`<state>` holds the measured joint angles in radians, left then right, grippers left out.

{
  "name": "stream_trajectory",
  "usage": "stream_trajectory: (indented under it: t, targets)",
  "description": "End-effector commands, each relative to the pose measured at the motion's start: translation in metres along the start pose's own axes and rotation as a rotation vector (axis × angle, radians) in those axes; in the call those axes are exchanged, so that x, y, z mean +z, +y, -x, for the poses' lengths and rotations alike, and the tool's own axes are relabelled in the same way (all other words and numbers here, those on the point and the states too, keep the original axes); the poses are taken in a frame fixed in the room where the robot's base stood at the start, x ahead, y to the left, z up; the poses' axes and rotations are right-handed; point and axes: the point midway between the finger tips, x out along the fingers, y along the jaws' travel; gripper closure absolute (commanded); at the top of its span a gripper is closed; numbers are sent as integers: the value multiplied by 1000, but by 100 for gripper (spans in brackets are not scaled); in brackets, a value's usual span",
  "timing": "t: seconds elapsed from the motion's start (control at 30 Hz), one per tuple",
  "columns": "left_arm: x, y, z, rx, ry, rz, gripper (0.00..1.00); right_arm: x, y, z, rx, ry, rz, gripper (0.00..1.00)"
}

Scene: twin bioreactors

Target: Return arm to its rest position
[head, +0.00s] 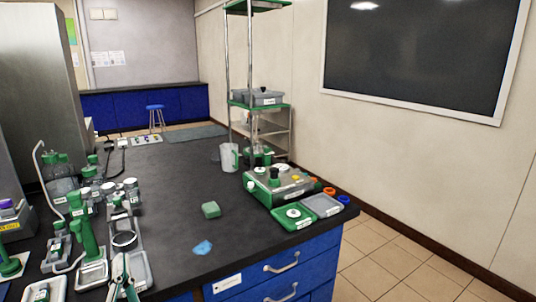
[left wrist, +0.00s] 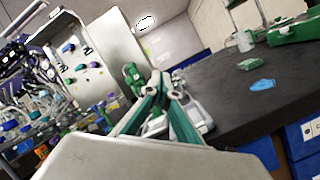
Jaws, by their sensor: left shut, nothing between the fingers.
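My left gripper (head: 124,262) is low in the head view, over the front edge of the black bench (head: 160,200). Its green fingers are shut and hold nothing. In the left wrist view the closed fingertips (left wrist: 162,80) point up toward a green bottle-like item (left wrist: 133,76) and a pale tray (left wrist: 193,110). I cannot tell whether they touch anything. My right gripper is in neither view.
Green-capped bottles (head: 62,172) and several small vessels crowd the bench's left side. A green sponge-like block (head: 211,210) and a blue piece (head: 202,248) lie mid-bench. A green-and-grey device (head: 278,187) stands at the right. The middle of the bench is mostly clear.

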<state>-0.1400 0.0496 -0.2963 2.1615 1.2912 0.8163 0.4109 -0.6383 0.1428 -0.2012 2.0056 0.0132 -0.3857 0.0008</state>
Motion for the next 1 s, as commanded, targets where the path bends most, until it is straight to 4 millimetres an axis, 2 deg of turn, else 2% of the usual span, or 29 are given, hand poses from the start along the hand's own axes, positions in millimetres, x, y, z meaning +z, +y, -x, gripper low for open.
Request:
stream_trajectory:
  t: [0.07,0.13,0.27,0.4,0.5,0.6,0.7,0.8,0.9,1.0]
  targets:
    - [10,-12,17,-29,-109,-252,100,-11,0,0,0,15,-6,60]
    - [16,-32,38,-67,-225,-505,100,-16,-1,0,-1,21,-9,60]
    - [10,-89,93,-178,-468,-997,100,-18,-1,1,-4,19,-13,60]
    - [-29,-147,160,-318,-725,-1451,100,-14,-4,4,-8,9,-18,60]
    - [-70,-175,208,-421,-899,-1719,100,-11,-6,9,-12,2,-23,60]
    - [-113,-190,251,-515,-1061,-1941,100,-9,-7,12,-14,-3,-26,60]
    - [-152,-194,284,-595,-1196,-2107,100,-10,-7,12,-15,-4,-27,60]
    - [-178,-193,305,-648,-1291,-2213,100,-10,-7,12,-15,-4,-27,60]
    - [-192,-192,316,-677,-1342,-2268,100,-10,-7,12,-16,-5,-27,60]
    - [-196,-191,320,-686,-1358,-2285,100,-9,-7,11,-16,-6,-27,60]
